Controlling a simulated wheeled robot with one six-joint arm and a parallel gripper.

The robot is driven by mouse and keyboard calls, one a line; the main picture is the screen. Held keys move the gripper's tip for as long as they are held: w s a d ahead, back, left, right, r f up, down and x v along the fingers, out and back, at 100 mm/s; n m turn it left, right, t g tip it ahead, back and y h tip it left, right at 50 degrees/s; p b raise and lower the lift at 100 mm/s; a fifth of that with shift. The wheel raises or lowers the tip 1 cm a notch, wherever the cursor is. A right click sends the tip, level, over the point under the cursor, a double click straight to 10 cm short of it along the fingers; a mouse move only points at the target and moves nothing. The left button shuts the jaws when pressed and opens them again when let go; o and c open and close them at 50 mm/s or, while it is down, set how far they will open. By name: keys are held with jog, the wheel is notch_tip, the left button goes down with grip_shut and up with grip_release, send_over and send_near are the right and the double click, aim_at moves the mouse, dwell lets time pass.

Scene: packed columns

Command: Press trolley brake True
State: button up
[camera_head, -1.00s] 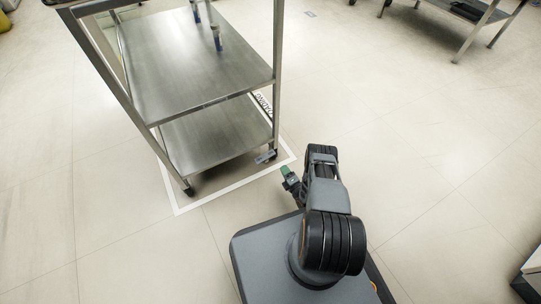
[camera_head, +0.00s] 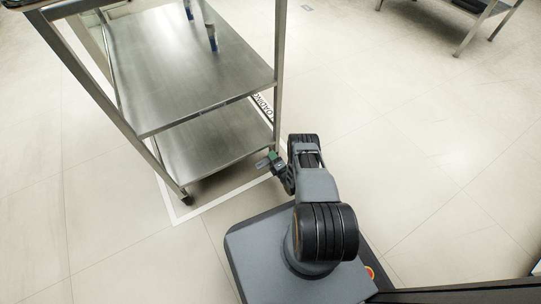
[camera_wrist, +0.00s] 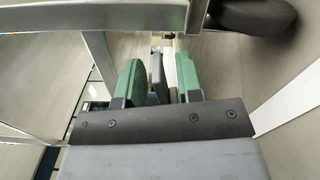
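The steel trolley (camera_head: 195,75) stands upright on the floor at the left, its near right leg in front of my arm. Its brake pedal (camera_head: 262,164), a small grey plate low at that leg, sticks out just left of my gripper (camera_head: 270,157). In the wrist view my gripper (camera_wrist: 158,78) has its two green fingers apart. The grey pedal plate (camera_wrist: 157,72) shows in the gap between them. I cannot tell whether a finger touches it. A dark caster wheel (camera_wrist: 255,16) is at the top right. In the head view that corner's caster is hidden.
A white floor marking (camera_head: 215,201) outlines the trolley's place. Another steel table (camera_head: 487,22) is at the top right. The floor between is clear.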

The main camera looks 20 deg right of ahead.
jog(key=shift+w, duration=0.15)
grip_shut()
dwell(0.4)
jog(key=m, duration=0.1)
jog(key=f+m+b, duration=0.1)
jog(key=m, duration=0.1)
jog(key=m+b, duration=0.1)
jog(key=m, duration=0.1)
jog(key=shift+d+f, duration=0.2)
jog(key=shift+f, duration=0.15)
grip_release()
